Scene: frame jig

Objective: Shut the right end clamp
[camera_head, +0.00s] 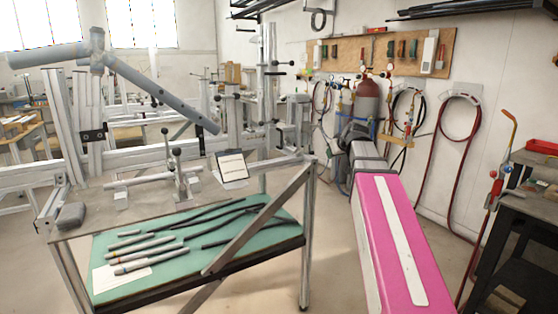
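Two upright levers with black ball knobs (172,143) stand on a small grey clamp on the bench top (85,215), at the right end of a short horizontal tube (135,181). I take this to be the right end clamp; whether its jaw is open or shut is too small to tell. More black-knobbed handles (283,64) sit on the upright post (268,90) behind. A large grey tube frame (150,88) slants across the jig at the upper left. My gripper is not in view.
My pink arm link (377,230) runs in from the bottom right. A green shelf (190,270) below the bench holds several loose tubes. A clipboard (232,167) is at the bench's right side. A dark cart (525,215) stands far right. Bare floor shows between bench and arm.

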